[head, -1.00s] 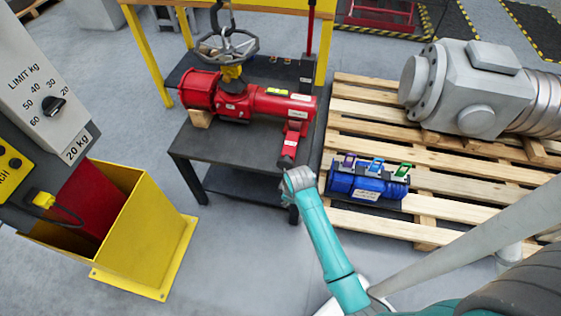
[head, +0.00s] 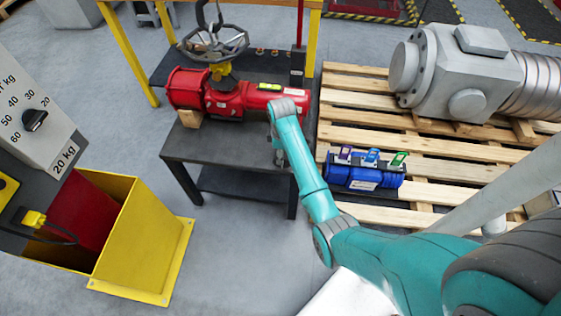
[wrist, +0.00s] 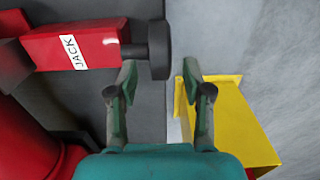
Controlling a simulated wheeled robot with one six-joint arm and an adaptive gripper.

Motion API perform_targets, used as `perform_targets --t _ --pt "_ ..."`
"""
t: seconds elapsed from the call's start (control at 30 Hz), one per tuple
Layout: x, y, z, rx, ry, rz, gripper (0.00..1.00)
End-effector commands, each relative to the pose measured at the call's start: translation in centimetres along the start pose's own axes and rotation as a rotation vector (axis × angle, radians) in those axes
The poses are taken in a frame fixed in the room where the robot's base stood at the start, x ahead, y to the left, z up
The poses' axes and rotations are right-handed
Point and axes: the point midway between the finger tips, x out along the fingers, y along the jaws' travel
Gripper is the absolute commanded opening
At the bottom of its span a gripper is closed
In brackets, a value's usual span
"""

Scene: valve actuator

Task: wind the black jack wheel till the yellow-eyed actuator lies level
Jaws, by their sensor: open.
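The red actuator (head: 245,98) with a yellow eye (head: 221,71) on top lies on the dark bench (head: 230,150). I cannot tell whether it is level. In the wrist view, a red arm labelled JACK (wrist: 75,44) ends in the black jack wheel (wrist: 159,50). My gripper (wrist: 158,78) is open and empty. The wheel lies just ahead of the gap between its fingers, nearer the left finger; I cannot tell whether they touch.
A grey handwheel (head: 212,42) stands above the actuator, beneath a hanging hook. A wood block (head: 190,118) sits under its left end. A yellow bin (head: 150,225) stands at left. A blue cylinder (head: 363,175) and a large grey machine (head: 465,75) rest on the pallet (head: 345,110) at right.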

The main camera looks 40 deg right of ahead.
Motion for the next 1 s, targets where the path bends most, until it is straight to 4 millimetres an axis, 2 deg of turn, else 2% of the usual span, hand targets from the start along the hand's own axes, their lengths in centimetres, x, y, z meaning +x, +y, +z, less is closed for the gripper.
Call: perform_targets --t 0.1,0.33,0.5,0.77,0.97,1.0 --pt "2.2 -0.1 0.0 0.000 -0.001 -0.002 0.50" --pt "5.1 0.0 0.0 0.000 0.000 -0.001 0.50" --pt "5.9 0.0 0.0 0.000 0.001 0.001 0.50" --pt "6.0 0.0 0.0 0.000 0.001 0.001 0.50" --pt "6.0 0.0 0.0 0.000 0.001 0.001 0.03" --pt "6.0 0.0 0.0 0.000 0.001 0.001 0.00"
